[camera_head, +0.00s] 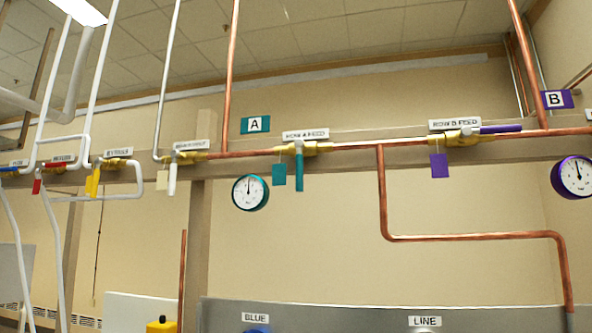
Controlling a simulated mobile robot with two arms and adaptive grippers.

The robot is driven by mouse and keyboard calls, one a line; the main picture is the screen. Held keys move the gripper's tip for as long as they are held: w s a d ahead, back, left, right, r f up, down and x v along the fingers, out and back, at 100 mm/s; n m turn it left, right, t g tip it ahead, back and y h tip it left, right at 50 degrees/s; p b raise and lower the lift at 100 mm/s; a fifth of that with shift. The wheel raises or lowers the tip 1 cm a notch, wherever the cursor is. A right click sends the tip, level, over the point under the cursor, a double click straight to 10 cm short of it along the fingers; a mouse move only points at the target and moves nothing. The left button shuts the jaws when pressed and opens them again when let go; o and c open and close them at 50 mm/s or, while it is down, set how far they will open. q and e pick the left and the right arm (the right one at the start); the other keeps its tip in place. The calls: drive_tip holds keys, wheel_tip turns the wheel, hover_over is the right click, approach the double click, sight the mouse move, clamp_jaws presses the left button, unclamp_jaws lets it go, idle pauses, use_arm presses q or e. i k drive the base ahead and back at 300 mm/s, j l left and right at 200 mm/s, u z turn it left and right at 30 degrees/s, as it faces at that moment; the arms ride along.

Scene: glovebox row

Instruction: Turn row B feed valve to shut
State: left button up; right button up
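The row B feed valve (457,139) is a brass valve on the horizontal copper pipe, right of centre, under a "ROW B FEED" label (455,124). Its purple handle (500,129) points right, in line with the pipe. A purple tag (439,166) hangs below the valve. A purple-rimmed gauge (573,177) and a purple "B" sign (557,99) are farther right. Neither of my grippers is in view.
The row A feed valve (312,149) is to the left, its teal handle (299,172) pointing down across the pipe. More valves with yellow (93,181) and red handles sit farther left. A copper pipe (470,238) bends below row B. A grey panel (330,315) spans the bottom.

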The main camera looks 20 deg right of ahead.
sight(466, 131)
drive_tip(key=l+z, duration=0.15)
drive_tip(key=z, duration=1.55)
drive_tip(key=i+j, duration=0.05)
drive_tip(key=j, duration=0.05)
